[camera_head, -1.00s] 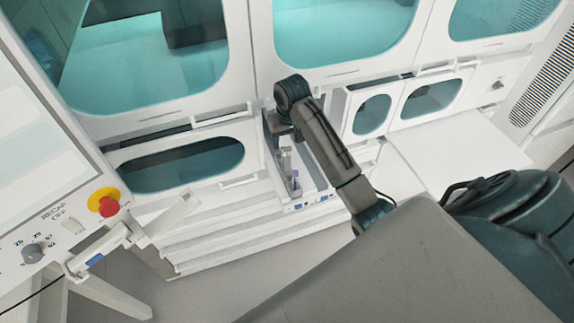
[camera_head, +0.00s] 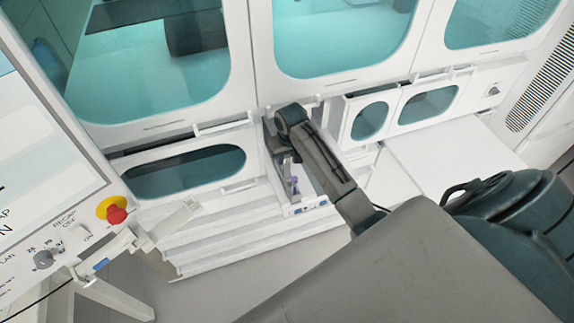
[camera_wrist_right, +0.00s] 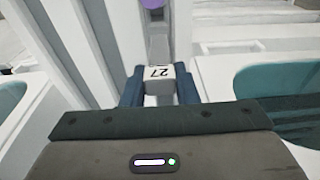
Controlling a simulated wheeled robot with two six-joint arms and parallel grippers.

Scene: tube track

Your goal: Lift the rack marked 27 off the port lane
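The rack marked 27 shows in the right wrist view as a white block (camera_wrist_right: 158,72) with a black 27 on its top. The two blue fingers of my right gripper (camera_wrist_right: 160,92) stand on either side of this block, with no clear gap. I cannot tell whether they press on it. In the head view, my right gripper (camera_head: 285,155) is down at the narrow lane (camera_head: 312,202) and partly hidden by my arm. A purple-capped tube (camera_head: 294,181) stands in front of it; its purple top (camera_wrist_right: 152,3) also shows in the wrist view. My left gripper is not in view.
White cabinet walls with teal windows (camera_head: 185,172) stand close on both sides of the lane. A control panel with a red stop button (camera_head: 116,215) is at the left. A bare white shelf (camera_head: 450,160) lies to the right.

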